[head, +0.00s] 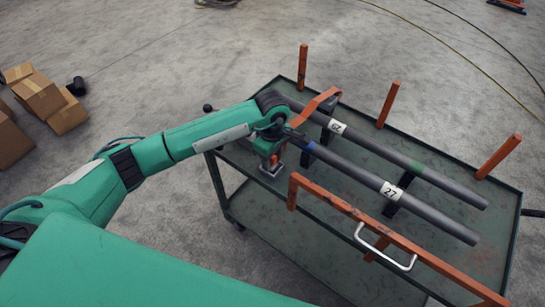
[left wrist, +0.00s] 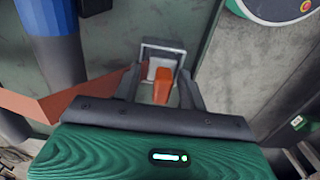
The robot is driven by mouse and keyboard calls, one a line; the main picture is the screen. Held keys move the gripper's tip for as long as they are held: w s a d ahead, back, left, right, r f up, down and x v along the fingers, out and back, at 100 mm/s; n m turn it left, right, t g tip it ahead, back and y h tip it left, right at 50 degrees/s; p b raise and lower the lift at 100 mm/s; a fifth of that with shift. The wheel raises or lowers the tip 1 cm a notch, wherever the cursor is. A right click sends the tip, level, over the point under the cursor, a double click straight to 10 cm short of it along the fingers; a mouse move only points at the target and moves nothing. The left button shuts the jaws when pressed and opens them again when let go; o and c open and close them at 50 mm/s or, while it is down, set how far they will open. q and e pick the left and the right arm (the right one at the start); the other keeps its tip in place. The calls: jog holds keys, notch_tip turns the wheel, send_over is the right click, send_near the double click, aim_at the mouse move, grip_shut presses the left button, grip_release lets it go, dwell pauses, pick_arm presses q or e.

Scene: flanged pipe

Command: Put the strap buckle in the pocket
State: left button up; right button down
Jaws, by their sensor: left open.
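A grey metal frame with an orange piece, which looks like the strap buckle (head: 271,171), is low at the left end of the cart. In the left wrist view the metal buckle frame (left wrist: 174,50) lies just beyond my fingertips, with its orange part between the fingers. The orange strap (head: 318,103) arches over the far pipe. My left gripper (head: 273,160) is open and points down at the buckle; its fingers (left wrist: 160,80) stand on both sides of the orange part. Contact cannot be told. I cannot pick out the pocket. My right gripper is not in view.
Two dark pipes, marked 62 (head: 400,160) and 27 (head: 420,210), lie along the green cart (head: 330,225). Orange posts (head: 389,104) line its far side. An orange rail (head: 400,245) and metal handle (head: 382,262) are at the near side. Boxes (head: 40,95) lie left.

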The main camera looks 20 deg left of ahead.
pick_arm(q)
jog(key=shift+a+r, duration=0.1)
jog(key=shift+r, duration=0.55)
notch_tip(320, 180, up, 12)
jog(key=b, duration=0.1)
jog(key=shift+r, duration=0.25)
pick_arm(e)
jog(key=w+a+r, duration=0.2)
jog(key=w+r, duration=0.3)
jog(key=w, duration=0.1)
